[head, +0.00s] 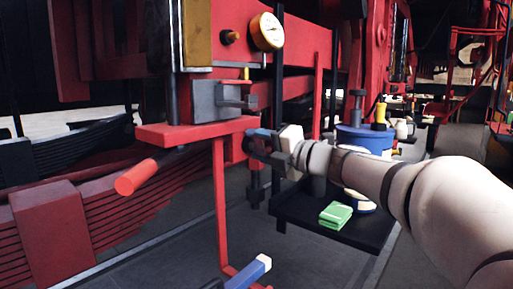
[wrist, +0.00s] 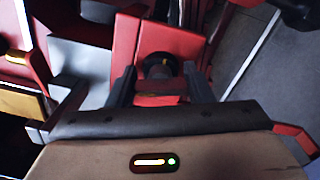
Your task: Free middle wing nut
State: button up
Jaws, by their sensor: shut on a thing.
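My gripper (head: 262,146) is at the right end of a red bracket plate (head: 190,131) in the head view. In the wrist view my gripper (wrist: 159,84) has its two dark fingers on either side of a small red piece (wrist: 158,99), which looks like the middle wing nut, and is shut on it. A dark round part (wrist: 158,66) with a small yellowish centre sits just beyond it, against the red plate (wrist: 172,38). The fingers hide much of the held part, and I cannot tell how far it sits on its stud.
A grey vice-like block (head: 212,100) stands on the plate below a round gauge (head: 267,31). A red rod (head: 136,177) and a blue-ended bar (head: 248,271) stick out. A black tray (head: 314,222) holds a green cloth (head: 335,215) and a blue-topped container (head: 363,139).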

jog(key=shift+f, duration=0.3)
jog(key=o, duration=0.8)
jog(key=shift+d, duration=0.1)
jog(key=shift+o, duration=0.9)
jog(key=shift+r, duration=0.15)
jog(key=p+v, duration=0.1)
jog(key=v, duration=0.6)
jog(key=shift+s+d, duration=0.25)
jog(key=shift+d, duration=0.1)
